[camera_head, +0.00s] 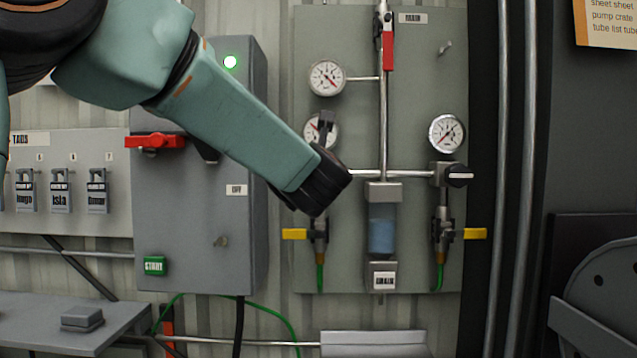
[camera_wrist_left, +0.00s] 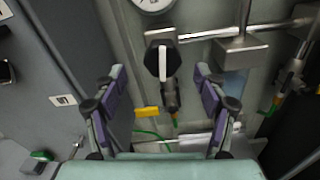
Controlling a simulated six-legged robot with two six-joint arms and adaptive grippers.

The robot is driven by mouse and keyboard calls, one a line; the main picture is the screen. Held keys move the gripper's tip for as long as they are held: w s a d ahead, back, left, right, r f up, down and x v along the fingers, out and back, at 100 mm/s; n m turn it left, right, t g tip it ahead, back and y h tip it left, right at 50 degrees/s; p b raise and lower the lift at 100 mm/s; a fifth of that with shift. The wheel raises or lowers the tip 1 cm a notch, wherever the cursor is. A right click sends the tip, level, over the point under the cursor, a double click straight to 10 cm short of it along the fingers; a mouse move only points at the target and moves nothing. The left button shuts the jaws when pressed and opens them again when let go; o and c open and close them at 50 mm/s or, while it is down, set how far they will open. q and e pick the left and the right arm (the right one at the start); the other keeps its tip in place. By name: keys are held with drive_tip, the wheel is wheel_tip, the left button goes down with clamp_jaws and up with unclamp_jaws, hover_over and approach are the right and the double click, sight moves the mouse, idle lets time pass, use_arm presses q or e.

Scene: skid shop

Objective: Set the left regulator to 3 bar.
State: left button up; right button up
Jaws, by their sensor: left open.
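The left regulator's black knob (camera_wrist_left: 162,60) shows in the wrist view, with its white stripe close to upright in that picture. In the head view it is hidden behind my left wrist. My left gripper (camera_wrist_left: 160,72) is open, its two fingers spread to either side of the knob in the picture, with nothing between them. In the head view my left gripper (camera_head: 324,180) is in front of the panel, mostly hidden by its wrist. The left gauge (camera_head: 312,130) is partly covered and its reading is unclear; its lower edge shows in the wrist view (camera_wrist_left: 153,4).
The right regulator (camera_head: 458,176) and right gauge (camera_head: 447,133) are on the same panel (camera_head: 425,85). Yellow valve handles (camera_head: 295,234) (camera_head: 475,233) sit below. A filter bowl (camera_head: 382,236) hangs between them. A grey control box (camera_head: 190,260) stands left of the panel.

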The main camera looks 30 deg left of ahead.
use_arm(q)
drive_tip(key=p+x, duration=0.1)
drive_tip(key=x, duration=0.4)
drive_tip(key=shift+w+r, duration=0.1)
drive_tip(key=shift+w, duration=0.25)
drive_tip(key=shift+w+a, duration=0.15)
drive_tip(key=shift+a, duration=0.1)
drive_tip(key=shift+d, duration=0.35)
drive_tip(key=shift+c, duration=1.1)
drive_tip(key=shift+a, duration=0.2)
drive_tip(key=c, duration=0.5)
drive_tip(key=shift+d, duration=0.1)
drive_tip(key=c, duration=0.4)
